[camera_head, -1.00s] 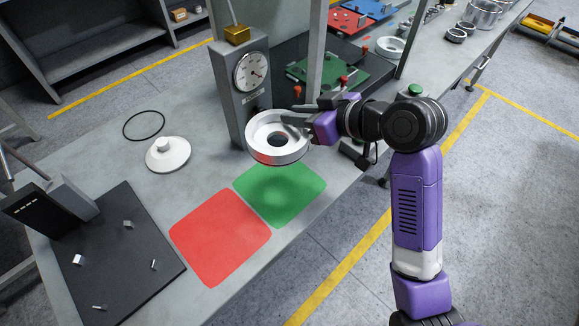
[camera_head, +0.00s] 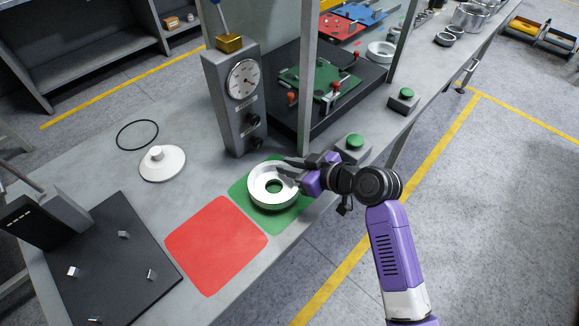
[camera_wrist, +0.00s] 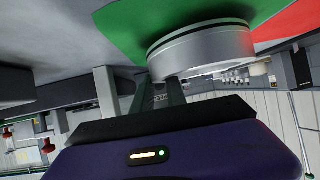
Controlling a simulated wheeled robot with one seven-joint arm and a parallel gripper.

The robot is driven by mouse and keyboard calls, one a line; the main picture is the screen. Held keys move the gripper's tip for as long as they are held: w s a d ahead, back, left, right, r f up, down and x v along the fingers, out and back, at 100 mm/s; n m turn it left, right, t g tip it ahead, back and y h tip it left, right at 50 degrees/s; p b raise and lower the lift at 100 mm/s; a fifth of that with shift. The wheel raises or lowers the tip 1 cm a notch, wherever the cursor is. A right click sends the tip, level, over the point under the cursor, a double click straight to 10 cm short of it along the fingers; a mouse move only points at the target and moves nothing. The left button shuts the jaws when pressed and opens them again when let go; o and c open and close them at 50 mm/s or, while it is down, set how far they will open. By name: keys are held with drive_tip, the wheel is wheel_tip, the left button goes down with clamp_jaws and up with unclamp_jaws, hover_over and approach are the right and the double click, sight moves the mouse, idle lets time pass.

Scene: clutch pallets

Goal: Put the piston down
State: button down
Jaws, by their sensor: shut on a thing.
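The piston is a silver metal ring with a central hole (camera_head: 258,194), in the head view over the green mat (camera_head: 243,199). Green shows through its hole. My gripper (camera_head: 288,171) is shut on its right rim. In the wrist view the piston (camera_wrist: 205,50) shows its grooved side wall close to the green mat (camera_wrist: 150,18). I cannot tell whether its face touches the mat.
A red mat (camera_head: 215,246) lies beside the green one, to the left. A grey gauge stand (camera_head: 230,115) rises behind. A green push button (camera_head: 354,142) stands near the arm. A white disc (camera_head: 163,166) with a knob and a black ring (camera_head: 137,135) lie at left.

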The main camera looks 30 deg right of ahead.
drive_tip(key=shift+f, duration=0.25)
drive_tip(key=shift+f, duration=0.15)
drive_tip(key=c, duration=1.3)
unclamp_jaws()
drive_tip(key=shift+c, duration=0.2)
drive_tip(key=shift+s, duration=0.15)
drive_tip(key=b+v, duration=0.1)
drive_tip(key=v, duration=1.1)
